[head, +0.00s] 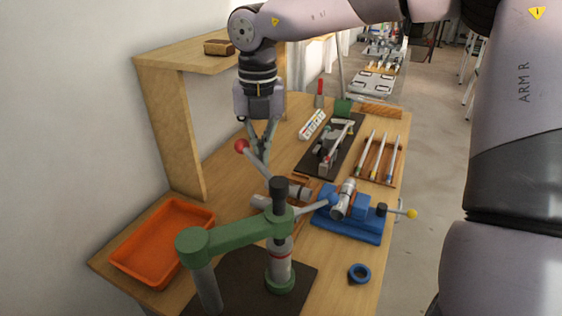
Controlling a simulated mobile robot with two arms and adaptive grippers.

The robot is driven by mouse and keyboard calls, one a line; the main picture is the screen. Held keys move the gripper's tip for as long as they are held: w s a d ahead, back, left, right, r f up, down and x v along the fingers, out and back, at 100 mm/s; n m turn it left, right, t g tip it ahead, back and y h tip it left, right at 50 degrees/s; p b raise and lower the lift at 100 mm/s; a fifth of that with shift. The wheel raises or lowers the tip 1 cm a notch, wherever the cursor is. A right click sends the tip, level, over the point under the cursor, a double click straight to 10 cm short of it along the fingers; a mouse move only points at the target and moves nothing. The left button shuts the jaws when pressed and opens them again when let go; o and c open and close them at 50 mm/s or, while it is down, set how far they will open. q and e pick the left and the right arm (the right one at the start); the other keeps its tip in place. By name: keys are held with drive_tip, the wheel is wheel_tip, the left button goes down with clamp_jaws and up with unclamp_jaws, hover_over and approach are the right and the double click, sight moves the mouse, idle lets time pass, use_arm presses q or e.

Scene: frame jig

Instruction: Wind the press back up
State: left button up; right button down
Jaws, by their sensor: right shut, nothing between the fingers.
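The press stands at the front, with a green arm (237,238) on a grey post and a black-capped ram (279,190) rising through its head. The ram's grey lower part (280,265) ends in a green foot close to the dark base plate (240,285). A grey lever with a red ball (241,146) slants up left from the head, and one with a blue ball (333,198) points right. My right gripper (262,162) points down beside the red-ball lever, shut and empty; I cannot tell whether it touches the lever. My left gripper is not in view.
Behind are a dark mat with a clamp and a rack of rods (378,158).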

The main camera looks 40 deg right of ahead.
drive_tip(key=a, duration=0.2)
drive_tip(key=shift+w+a, duration=0.35)
drive_tip(key=shift+a, duration=0.05)
drive_tip(key=a, duration=0.2)
drive_tip(key=s+a, duration=0.1)
drive_tip(key=a, duration=0.1)
drive_tip(key=shift+a, duration=0.1)
drive_tip(key=shift+b, duration=0.3)
drive_tip(key=s+a, duration=0.1)
drive_tip(key=s+a+b, duration=0.1)
drive_tip(key=a, duration=0.1)
drive_tip(key=shift+s+a, duration=0.2)
